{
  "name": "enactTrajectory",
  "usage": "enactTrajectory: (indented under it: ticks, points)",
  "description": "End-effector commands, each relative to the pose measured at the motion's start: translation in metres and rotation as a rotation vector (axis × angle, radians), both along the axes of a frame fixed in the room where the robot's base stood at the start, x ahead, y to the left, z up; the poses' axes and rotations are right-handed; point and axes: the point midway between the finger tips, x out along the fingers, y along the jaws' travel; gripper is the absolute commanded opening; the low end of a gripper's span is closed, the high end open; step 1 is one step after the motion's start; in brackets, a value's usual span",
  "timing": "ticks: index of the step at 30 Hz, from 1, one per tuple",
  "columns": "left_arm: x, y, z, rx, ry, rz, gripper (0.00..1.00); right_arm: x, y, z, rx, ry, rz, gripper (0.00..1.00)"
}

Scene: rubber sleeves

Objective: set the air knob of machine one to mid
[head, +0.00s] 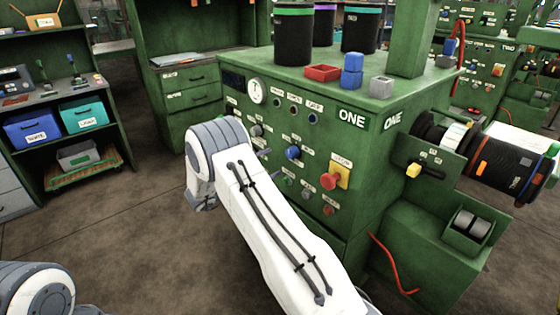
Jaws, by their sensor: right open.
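Machine one (345,195) is the green cabinet marked ONE, with its control panel facing me. A blue knob (292,153) sits mid-panel, and a grey knob (257,130) is up and left of it. The small labels are too blurred to tell which knob is air, and I cannot read a setting. My right gripper (266,164) is mostly hidden behind my white right forearm. Only dark finger parts show, just left of the blue knob; it is open, and contact with the panel cannot be seen. My left gripper is out of view.
A red emergency button (330,180) on a yellow plate is right of the knobs, with small buttons below. A round gauge (257,91) is at upper left. A red tray (322,73) and blue block (352,70) sit on top. A roll (500,160) juts out right. Left floor is clear.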

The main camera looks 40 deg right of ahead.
Motion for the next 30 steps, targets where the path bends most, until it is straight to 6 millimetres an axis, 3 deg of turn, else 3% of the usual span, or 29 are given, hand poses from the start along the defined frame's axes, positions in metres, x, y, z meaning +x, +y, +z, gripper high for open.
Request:
enactTrajectory:
  ticks: [3,7,24,26,30]
  points:
    - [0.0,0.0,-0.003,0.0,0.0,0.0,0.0,-0.001,0.018,-0.001,0.0,0.0,0.003,0.8]
    - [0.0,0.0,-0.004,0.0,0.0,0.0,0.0,-0.002,0.026,0.0,0.0,-0.001,0.0,0.8]
    - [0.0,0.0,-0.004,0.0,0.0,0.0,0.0,-0.001,0.028,0.001,0.002,0.0,0.004,0.8]
    - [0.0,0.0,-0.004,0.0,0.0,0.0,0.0,0.003,0.028,0.004,0.012,0.004,0.034,0.8]
    - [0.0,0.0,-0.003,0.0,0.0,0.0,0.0,0.035,0.034,0.016,0.084,0.052,0.25,0.8]
